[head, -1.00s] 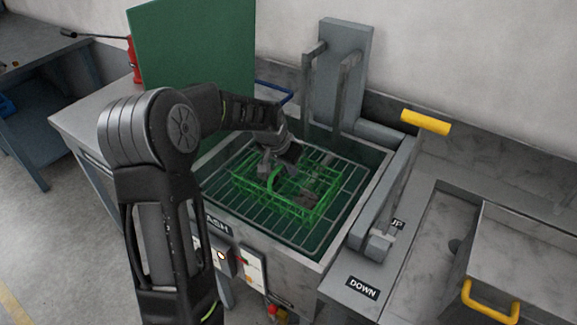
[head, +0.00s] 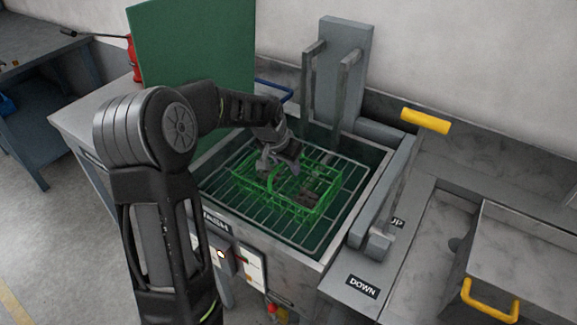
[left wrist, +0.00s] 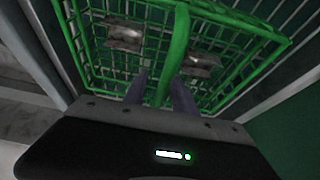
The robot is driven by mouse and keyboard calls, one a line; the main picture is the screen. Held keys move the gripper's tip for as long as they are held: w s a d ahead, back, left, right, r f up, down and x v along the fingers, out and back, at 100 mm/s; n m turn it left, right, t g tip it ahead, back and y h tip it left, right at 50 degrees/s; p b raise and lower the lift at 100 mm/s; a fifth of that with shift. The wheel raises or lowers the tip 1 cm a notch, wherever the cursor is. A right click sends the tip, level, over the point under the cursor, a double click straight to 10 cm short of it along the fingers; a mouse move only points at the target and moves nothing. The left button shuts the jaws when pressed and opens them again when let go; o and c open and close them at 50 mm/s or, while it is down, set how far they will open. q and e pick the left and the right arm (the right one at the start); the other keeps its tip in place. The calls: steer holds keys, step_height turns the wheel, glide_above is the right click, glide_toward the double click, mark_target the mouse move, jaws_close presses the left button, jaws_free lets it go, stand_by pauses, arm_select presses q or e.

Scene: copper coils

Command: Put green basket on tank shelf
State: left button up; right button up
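The green wire basket (head: 307,208) sits on the wire tank shelf (head: 242,205) inside the tank. Its arched handle (head: 271,180) stands upright. Small metal parts lie in it; in the left wrist view they show as two blocks in the basket (left wrist: 245,30). My left gripper (head: 268,165) is above the basket at the handle. In the left wrist view my left gripper (left wrist: 160,92) has its two fingers apart, one on each side of the handle, with a gap between them. My right gripper is not in view.
A green lid (head: 195,70) stands raised behind the tank. Grey uprights (head: 340,75) rise at the tank's back. A lever with a yellow grip (head: 425,121) runs along the right side, near a "DOWN" label (head: 363,288). A yellow-handled cover (head: 525,250) is at right.

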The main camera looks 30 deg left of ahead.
arm_select(q)
steer(key=b+v, duration=0.1)
steer(key=v, duration=1)
steer(key=shift+s+r, duration=0.1)
steer(key=shift+s, duration=0.05)
